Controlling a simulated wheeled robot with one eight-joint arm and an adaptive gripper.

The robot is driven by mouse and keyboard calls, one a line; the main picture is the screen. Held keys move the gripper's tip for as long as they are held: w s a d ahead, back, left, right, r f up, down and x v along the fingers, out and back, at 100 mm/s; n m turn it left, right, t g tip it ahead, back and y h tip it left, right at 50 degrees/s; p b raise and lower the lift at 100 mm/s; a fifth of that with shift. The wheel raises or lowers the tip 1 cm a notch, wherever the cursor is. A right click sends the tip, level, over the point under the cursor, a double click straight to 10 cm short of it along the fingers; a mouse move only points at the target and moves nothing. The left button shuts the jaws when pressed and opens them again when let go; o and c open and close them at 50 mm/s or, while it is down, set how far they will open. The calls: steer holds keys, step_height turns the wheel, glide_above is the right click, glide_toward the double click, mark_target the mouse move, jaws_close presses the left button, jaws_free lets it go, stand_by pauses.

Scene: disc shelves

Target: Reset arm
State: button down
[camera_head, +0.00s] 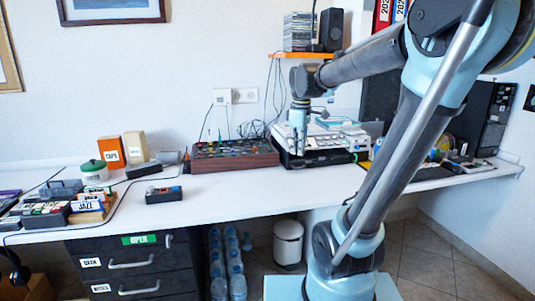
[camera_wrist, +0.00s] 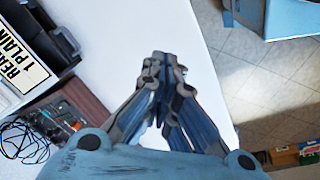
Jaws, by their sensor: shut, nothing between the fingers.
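My gripper (camera_head: 299,150) hangs above the white desk in the head view, in front of the black device with papers and cases on it. In the wrist view my gripper (camera_wrist: 160,62) shows its two fingers drawn together at the tips, over the bare white desk top. Nothing shows between the fingers. My arm reaches from the right, bent at the elbow, with the wrist pointing down.
A brown mixer (camera_head: 233,154) stands left of the gripper, with a small black box (camera_head: 164,194) further left. Record crates, a green-lidded pot (camera_head: 94,172) and an orange box (camera_head: 110,151) fill the left end. The desk's (camera_head: 240,195) front middle is clear.

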steer(key=s+d+f+m, duration=0.4)
steer(key=s+f+m, duration=0.2)
steer(key=s+f, duration=0.2)
steer(key=s+d+f+m+t, duration=0.1)
steer(key=s+d+f+m, duration=0.3)
steer(key=s+f, duration=0.5)
steer(key=shift+s+m, duration=1.15)
steer(key=shift+m, duration=0.05)
